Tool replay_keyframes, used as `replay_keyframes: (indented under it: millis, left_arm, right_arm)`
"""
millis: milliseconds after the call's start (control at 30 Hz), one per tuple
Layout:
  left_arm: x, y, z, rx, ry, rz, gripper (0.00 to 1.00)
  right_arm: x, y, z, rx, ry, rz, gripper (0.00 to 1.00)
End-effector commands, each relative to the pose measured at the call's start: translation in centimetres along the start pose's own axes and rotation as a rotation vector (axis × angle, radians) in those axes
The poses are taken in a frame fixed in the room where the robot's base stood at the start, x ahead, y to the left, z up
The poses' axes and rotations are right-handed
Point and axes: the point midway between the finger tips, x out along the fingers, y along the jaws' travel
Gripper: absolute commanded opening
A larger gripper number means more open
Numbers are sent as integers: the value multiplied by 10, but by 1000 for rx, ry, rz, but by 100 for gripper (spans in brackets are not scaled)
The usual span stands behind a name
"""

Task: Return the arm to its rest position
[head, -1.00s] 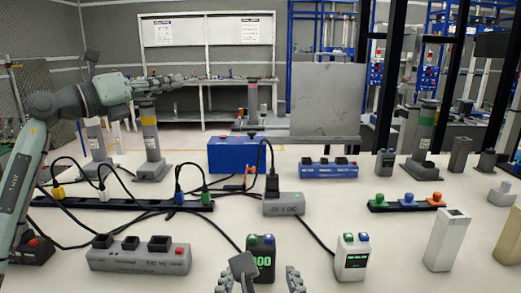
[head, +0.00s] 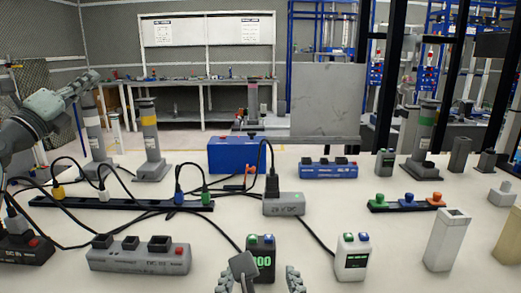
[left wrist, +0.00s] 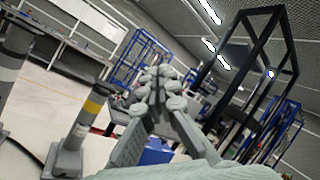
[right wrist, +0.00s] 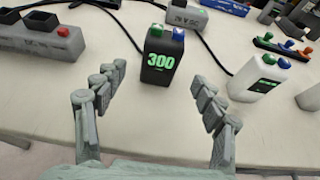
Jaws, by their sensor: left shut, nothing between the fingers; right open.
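My left arm comes in at the upper left of the head view, raised above the table. Its gripper (head: 88,77) is shut and empty, with the fingers pointing up and to the right. In the left wrist view the left gripper (left wrist: 163,80) has its fingers together, with room structure behind. My right gripper (head: 262,280) is low at the bottom middle of the head view. In the right wrist view the right gripper (right wrist: 160,90) is open and empty, its fingers apart in front of a black box (right wrist: 162,57) showing 300.
The white table (head: 300,215) holds a grey power strip (head: 138,258), a black connector strip (head: 120,203) with cables, a blue box (head: 232,153), a grey power block (head: 284,204) and a white meter (head: 352,257). Grey posts (head: 151,140) stand at the back left.

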Motion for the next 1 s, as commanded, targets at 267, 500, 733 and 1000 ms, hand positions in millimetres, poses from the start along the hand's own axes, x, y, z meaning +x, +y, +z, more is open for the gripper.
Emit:
replay_keyframes:
  millis: [267, 500, 733, 1000]
  left_arm:
    - [-25, 30, 41, -22, -141, 41, 0]
    - [-50, 52, 75, -32, -259, 72, 0]
    - [-77, 72, 107, -36, -370, 97, 0]
    - [-114, 92, 142, -32, -498, 124, 0]
  right_arm:
    - [0, 0, 0, 0, 0, 0, 70]
    - [0, 0, 0, 0, 0, 0, 70]
    - [0, 0, 0, 0, 0, 0, 70]
    - [0, 0, 0, 0, 0, 0, 70]
